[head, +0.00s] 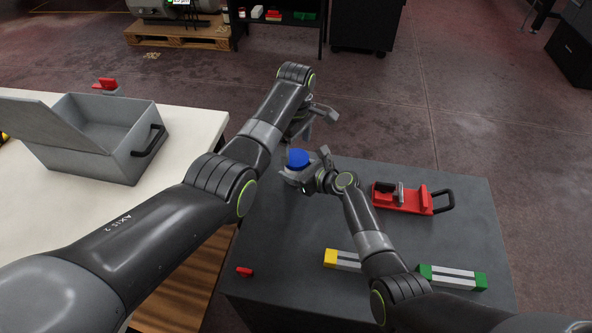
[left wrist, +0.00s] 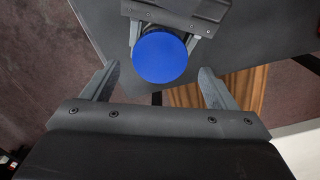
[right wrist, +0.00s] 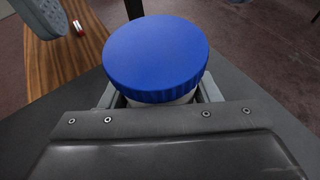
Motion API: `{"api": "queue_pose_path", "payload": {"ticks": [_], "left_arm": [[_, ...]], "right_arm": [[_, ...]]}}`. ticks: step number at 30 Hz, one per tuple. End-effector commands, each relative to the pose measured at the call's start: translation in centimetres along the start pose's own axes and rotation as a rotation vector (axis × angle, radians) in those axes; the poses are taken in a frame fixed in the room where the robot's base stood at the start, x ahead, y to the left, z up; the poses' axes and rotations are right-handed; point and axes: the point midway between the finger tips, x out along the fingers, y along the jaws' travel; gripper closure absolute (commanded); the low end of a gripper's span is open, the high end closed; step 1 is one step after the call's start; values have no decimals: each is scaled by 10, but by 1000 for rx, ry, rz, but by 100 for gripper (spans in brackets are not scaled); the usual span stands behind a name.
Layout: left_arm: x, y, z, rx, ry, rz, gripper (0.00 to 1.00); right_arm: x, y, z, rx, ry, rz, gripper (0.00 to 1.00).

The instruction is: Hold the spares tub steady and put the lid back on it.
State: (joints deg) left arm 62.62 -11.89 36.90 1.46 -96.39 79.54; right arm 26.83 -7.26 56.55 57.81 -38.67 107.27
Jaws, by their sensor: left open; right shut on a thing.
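The tub is mostly hidden; a pale strip of its body (right wrist: 180,98) shows between my right fingers in the right wrist view. The round blue lid (head: 298,158) with a ribbed edge sits on top of it and looks level; I cannot tell how tightly it is seated. My right gripper (head: 308,170) is shut around the tub below the lid. My left gripper (head: 316,124) is open and empty, just beyond the lid in the head view. In the left wrist view the lid (left wrist: 160,58) lies between and beyond its open fingers, apart from them.
The dark table (head: 290,235) holds a red fixture (head: 402,199) with a black handle, a yellow-ended block (head: 342,259), a green-ended block (head: 453,277) and a small red piece (head: 244,271). An open grey box (head: 130,160) stands on the pale table at left.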

Motion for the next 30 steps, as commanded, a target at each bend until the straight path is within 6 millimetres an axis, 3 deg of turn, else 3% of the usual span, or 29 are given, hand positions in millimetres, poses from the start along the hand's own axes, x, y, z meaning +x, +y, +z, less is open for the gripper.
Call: {"api": "queue_pose_path", "payload": {"ticks": [2,8,20,30], "left_arm": [[14,-1,0,0,-1,-2,20],[31,0,0,0,0,-1,20],[36,0,0,0,1,1,20],[36,0,0,0,1,1,62]], "right_arm": [[0,0,0,0,1,0,100],[0,0,0,0,1,0,100],[0,0,0,0,1,0,100],[0,0,0,0,0,0,100]]}}
